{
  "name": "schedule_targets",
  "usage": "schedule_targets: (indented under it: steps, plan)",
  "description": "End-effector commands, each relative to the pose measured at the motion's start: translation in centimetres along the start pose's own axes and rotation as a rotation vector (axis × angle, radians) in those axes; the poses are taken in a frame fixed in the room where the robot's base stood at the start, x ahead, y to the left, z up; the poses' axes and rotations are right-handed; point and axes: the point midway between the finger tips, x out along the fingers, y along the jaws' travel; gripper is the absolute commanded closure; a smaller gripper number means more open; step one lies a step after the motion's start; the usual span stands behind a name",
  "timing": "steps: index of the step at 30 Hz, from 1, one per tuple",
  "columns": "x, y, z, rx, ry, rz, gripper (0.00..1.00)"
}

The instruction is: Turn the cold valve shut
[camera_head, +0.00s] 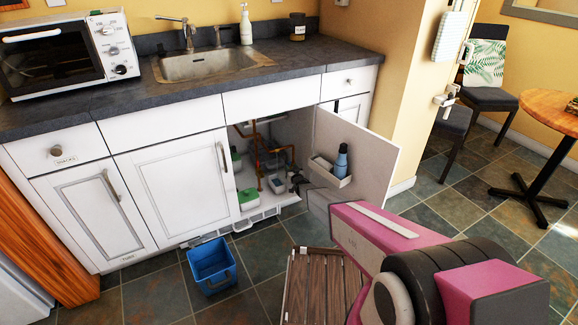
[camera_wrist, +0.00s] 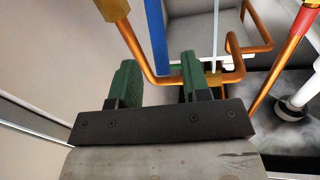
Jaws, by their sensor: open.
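In the wrist view, my gripper (camera_wrist: 160,75) is open, with its two green fingers apart. A blue bar (camera_wrist: 155,35), which looks like the cold valve's handle, runs down from the top edge and shows in the gap between the fingers. I cannot tell whether either finger touches it. Copper pipe (camera_wrist: 262,48) runs behind and right of the fingers. A red-coated part (camera_wrist: 303,20) on another pipe is at the top right. In the head view, copper pipes (camera_head: 262,150) stand inside the open sink cupboard, but the valve handles are too small to make out.
The cupboard door (camera_head: 365,150) stands open, with a rack holding a blue bottle (camera_head: 341,161). Green-lidded tubs (camera_head: 248,197) sit on the cupboard floor. A blue bucket (camera_head: 212,266) and a slatted wooden stool (camera_head: 312,285) stand in front. A white pipe fitting (camera_wrist: 290,105) is at the right.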

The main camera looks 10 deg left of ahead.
Motion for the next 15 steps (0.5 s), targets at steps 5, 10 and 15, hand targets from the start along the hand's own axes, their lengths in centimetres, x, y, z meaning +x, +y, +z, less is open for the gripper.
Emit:
schedule_targets:
  steps: [5,10,15]
  plan:
    - [3.2,0.0,0.1,0.000,0.002,0.000,0.57]
    - [4.2,0.0,0.0,0.000,0.001,0.000,0.57]
    - [4.2,0.0,0.0,0.000,0.001,0.000,0.57]
